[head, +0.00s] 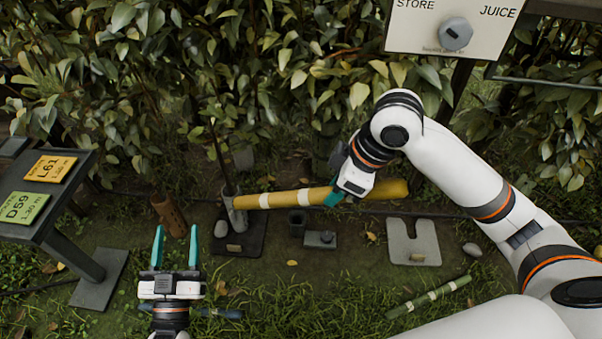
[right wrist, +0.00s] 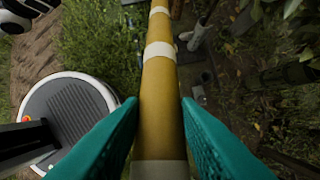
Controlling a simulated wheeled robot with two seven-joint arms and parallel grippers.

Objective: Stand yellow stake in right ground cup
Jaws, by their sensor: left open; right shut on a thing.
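The yellow stake (head: 290,198), with white bands, is clamped in my right gripper (head: 338,196) and lies nearly level across the head view. In the right wrist view the stake (right wrist: 162,90) runs up between the two teal fingers. Its left end overlaps a grey cup-like holder (head: 238,222) on a dark base; I cannot tell if they touch. A small dark cup (head: 298,224) stands below the stake, beside a dark plate (head: 320,241). I cannot tell which of these is the right ground cup. My left gripper (head: 176,238) is open and empty at the lower left.
A slotted grey plate (head: 397,240) lies at the right. A green stake (head: 430,297) and a blue stake (head: 218,313) lie in the grass. A brown pipe (head: 168,213) leans at left, near a sign stand (head: 85,258). Leafy branches fill the back.

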